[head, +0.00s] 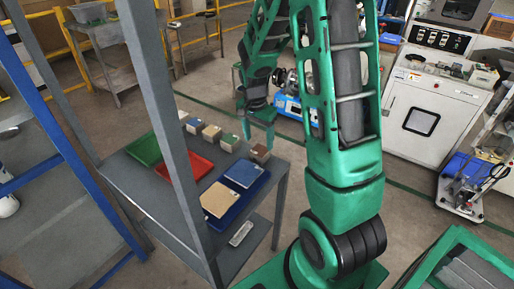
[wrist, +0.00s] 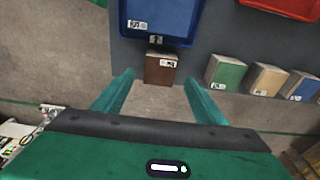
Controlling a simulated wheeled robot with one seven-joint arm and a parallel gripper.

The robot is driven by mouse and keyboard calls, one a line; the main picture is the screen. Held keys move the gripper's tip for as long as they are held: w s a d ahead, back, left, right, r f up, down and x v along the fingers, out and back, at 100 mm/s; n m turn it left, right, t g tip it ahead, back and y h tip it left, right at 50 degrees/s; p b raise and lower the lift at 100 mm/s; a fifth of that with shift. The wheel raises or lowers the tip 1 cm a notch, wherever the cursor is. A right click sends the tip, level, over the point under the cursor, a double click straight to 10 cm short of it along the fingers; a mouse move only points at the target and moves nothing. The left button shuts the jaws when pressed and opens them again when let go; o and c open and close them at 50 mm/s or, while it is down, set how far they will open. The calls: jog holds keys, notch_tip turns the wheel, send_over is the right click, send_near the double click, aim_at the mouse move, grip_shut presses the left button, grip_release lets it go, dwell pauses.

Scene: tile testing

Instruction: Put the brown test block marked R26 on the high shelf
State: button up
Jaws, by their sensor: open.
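The brown test block (wrist: 160,70) stands at the edge of the grey shelf table, with a white label on its top; the label's text is too small to read. It also shows in the head view (head: 259,154), at the near end of a row of blocks. My gripper (wrist: 157,82) is open and empty, its two green fingers either side of the block's position but short of it, with a gap in between. In the head view my gripper (head: 259,140) hangs just above and beside the brown block. I cannot tell which surface is the high shelf.
A grey post (head: 165,110) rises at the table's front.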

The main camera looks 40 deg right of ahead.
aim_at(257, 153)
notch_tip(257, 153, up, 6)
jog(key=s+r+n, duration=0.2)
jog(key=s+r, duration=0.1)
jog(key=s, duration=0.4)
jog(key=s+r+n, duration=0.2)
jog(key=s+r, duration=0.2)
jog(key=s, duration=0.3)
jog(key=s+a+r+n+y, duration=0.1)
jog(key=s+a+n, duration=0.1)
jog(key=s, duration=1.2)
jog(key=shift+s+a+n+y, duration=0.15)
jog(key=shift+a+n+y, duration=0.15)
jog(key=shift+n, duration=0.5)
jog(key=shift+r, duration=0.1)
jog(key=shift+c, duration=0.2)
